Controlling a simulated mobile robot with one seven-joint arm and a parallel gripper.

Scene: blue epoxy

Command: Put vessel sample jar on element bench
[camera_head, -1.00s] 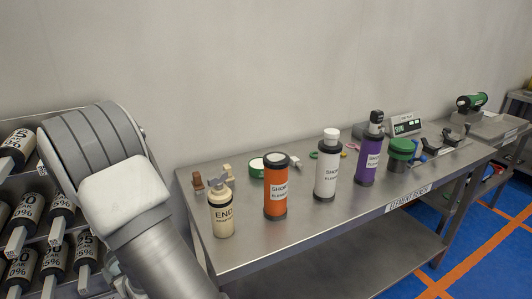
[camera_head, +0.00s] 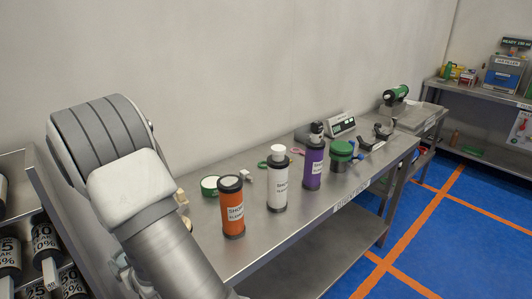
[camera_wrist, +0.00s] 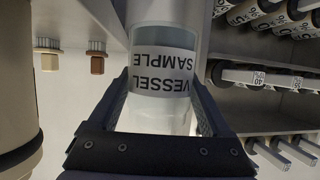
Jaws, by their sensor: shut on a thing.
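The vessel sample jar (camera_wrist: 163,75) shows in the wrist view, pale and clear with a grey band lettered "VESSEL SAMPLE", upside down in the picture. My gripper (camera_wrist: 160,95) is shut on it, one finger on each side. The head view does not show the jar or the gripper; my arm fills its left side. The element bench (camera_head: 290,235) is a long steel table running from the lower middle to the back right, with a label on its front edge.
On the bench stand an orange bottle (camera_head: 232,207), a white bottle (camera_head: 278,180), a purple bottle (camera_head: 314,165) and a green-lidded jar (camera_head: 342,156). A rack of labelled cylinders (camera_head: 42,240) is at the left. Bare steel shows along the bench's front.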

